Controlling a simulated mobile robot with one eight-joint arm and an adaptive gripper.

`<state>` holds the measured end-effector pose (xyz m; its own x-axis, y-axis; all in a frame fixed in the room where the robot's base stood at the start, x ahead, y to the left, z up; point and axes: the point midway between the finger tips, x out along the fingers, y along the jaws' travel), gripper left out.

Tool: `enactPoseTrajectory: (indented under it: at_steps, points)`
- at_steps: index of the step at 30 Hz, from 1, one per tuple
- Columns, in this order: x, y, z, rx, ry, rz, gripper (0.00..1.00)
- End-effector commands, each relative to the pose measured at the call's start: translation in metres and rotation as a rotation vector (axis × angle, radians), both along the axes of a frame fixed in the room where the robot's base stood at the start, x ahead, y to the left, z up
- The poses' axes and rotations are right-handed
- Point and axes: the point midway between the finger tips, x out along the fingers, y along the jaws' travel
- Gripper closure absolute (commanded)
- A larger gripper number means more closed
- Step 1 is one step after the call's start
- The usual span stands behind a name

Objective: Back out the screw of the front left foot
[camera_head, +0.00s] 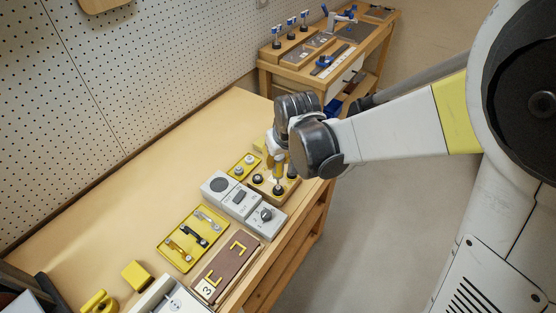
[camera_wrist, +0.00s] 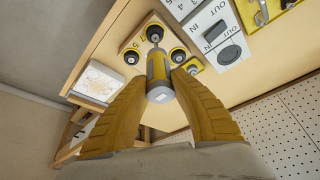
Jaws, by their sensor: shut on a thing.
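My gripper (camera_head: 279,158) is shut on a driver with a grey and yellow barrel; in the wrist view the barrel (camera_wrist: 157,72) stands between the two yellow fingers (camera_wrist: 160,90). The driver points down at a wooden block (camera_head: 289,191) with dark round feet. In the wrist view its far end meets or covers part of one dark foot (camera_wrist: 154,32); I cannot tell if the tip sits in a screw. Two other dark feet show, one to the left (camera_wrist: 132,57) and one to the right (camera_wrist: 178,55). The screw itself is hidden.
A grey panel with a dial and switches (camera_head: 240,200) stands close beside the block. A yellow tray with handles (camera_head: 177,256) and a brown board (camera_head: 240,255) lie nearer. The bench top (camera_head: 140,205) by the pegboard is clear. Another bench (camera_head: 290,73) stands behind.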

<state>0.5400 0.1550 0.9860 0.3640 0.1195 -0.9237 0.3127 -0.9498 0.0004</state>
Motion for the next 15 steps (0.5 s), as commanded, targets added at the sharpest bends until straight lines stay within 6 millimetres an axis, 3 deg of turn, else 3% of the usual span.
enactPoseTrajectory:
  at_steps: [15]
  points:
    - [0.0, 0.0, 0.041, 0.0, 0.0, 0.0, 1.0]
